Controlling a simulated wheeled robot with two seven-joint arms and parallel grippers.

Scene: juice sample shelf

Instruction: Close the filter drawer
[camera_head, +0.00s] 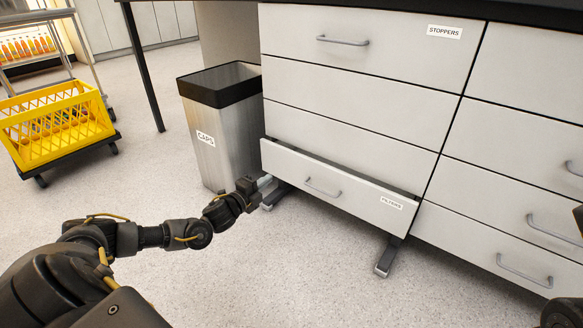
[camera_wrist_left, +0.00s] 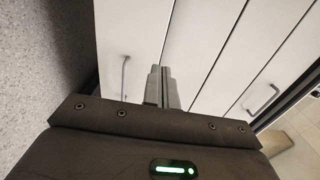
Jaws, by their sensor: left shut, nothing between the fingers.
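The filter drawer (camera_head: 355,196) is the bottom white drawer of the left cabinet column, with a small label at its right and a grey handle (camera_head: 323,189). It stands slightly out, with a dark gap along its top edge. My left gripper (camera_head: 265,182) is shut and empty, at the left end of the drawer front. In the left wrist view the closed fingers (camera_wrist_left: 162,86) overlap the white panels beside a handle (camera_wrist_left: 125,77); I cannot tell whether they touch. My right gripper is not in view; only dark parts show at the right edge.
A metal caps bin (camera_head: 218,135) with a black rim stands just left of the drawer. A yellow crate (camera_head: 57,122) on a wheeled base is at the far left. The stoppers drawer (camera_head: 390,45) above looks shut. A cabinet foot (camera_head: 388,257) juts out below. The front floor is clear.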

